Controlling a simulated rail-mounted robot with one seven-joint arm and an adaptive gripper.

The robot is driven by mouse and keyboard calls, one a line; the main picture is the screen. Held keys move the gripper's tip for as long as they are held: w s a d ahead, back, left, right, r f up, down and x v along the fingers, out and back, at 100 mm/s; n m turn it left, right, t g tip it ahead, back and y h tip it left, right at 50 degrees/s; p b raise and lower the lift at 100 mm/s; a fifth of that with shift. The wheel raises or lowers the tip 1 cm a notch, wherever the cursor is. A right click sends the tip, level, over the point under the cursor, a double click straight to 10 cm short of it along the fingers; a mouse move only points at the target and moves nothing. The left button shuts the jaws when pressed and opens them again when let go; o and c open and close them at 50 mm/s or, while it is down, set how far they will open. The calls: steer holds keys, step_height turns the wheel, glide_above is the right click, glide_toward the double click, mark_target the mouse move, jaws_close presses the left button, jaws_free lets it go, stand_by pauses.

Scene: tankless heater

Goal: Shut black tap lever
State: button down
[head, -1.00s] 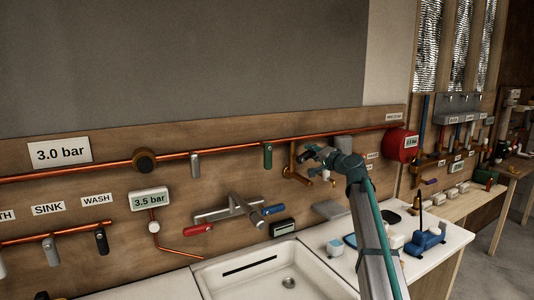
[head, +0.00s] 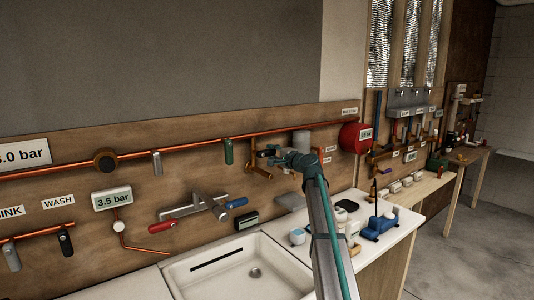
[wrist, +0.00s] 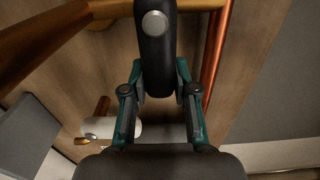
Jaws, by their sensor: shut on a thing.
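The black tap lever (wrist: 155,48) has a round silver screw head on its upper part. In the wrist view it runs down between the two fingers of my gripper (wrist: 160,88), which are shut on it from both sides. In the head view my gripper (head: 268,155) is at the brass pipe fitting (head: 256,172) on the wooden wall board, below the long copper pipe. The lever is too small there to tell apart from my dark fingers.
A copper pipe (wrist: 214,62) runs close to my gripper's right side in the wrist view, and a brass pipe (wrist: 48,42) crosses at upper left. In the head view a red vessel (head: 355,137) hangs to the right. A white sink (head: 240,268) and a cluttered counter lie below.

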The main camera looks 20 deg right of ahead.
steer(key=c, duration=0.9)
jaws_free()
steer(key=v, duration=1.2)
steer(key=shift+f, duration=0.1)
